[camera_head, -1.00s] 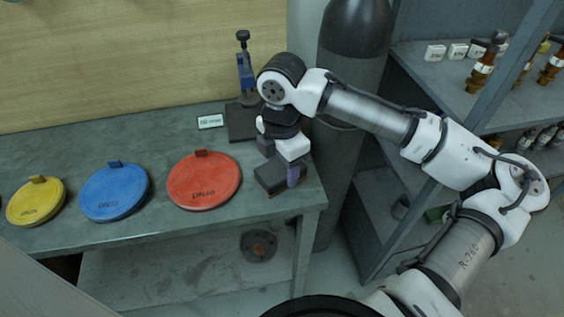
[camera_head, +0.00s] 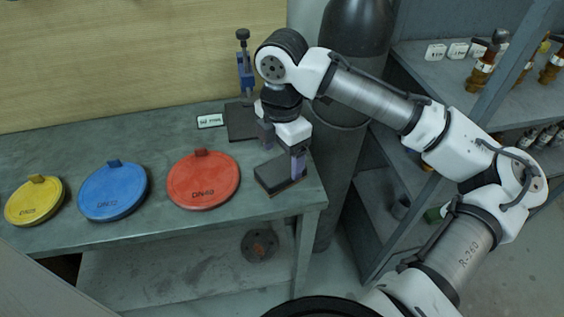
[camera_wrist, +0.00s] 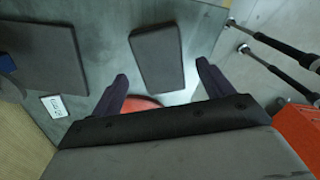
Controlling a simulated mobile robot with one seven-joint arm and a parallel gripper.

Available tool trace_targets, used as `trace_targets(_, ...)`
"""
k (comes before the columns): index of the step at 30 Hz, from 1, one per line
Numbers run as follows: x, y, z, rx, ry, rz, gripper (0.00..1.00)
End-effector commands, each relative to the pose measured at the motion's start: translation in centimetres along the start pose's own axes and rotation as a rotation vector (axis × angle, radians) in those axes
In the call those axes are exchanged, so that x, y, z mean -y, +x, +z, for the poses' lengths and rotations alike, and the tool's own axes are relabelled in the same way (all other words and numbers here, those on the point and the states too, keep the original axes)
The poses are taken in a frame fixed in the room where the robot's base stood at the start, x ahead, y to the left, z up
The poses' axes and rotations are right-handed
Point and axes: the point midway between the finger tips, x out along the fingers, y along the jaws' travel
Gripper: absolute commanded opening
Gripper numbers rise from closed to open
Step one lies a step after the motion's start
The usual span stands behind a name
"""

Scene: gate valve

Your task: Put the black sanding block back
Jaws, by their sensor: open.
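The black sanding block (camera_head: 275,179) lies flat on the workbench near its right front corner. It also shows in the wrist view (camera_wrist: 156,58), lying on the grey bench top beyond my fingertips. My gripper (camera_head: 282,151) is open and empty just above the block, with its fingers pointing down. In the wrist view my gripper (camera_wrist: 160,80) has its two purple fingers spread, and nothing is between them.
Red (camera_head: 203,182), blue (camera_head: 114,193) and yellow (camera_head: 35,202) discs lie along the bench left of the block. A small white label (camera_head: 210,121) stands near the pad. A dark cylinder (camera_head: 350,60) and a grey shelf (camera_head: 430,80) stand at the right.

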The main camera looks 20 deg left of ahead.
Motion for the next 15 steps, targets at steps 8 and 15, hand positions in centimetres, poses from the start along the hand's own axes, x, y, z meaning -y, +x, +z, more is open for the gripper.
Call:
trace_targets(8, -0.1, -5.8, 0.0, 0.001, 0.0, 0.003, 0.8)
trace_targets(15, 0.0, -8.4, 0.0, 0.0, 0.001, 0.001, 0.8)
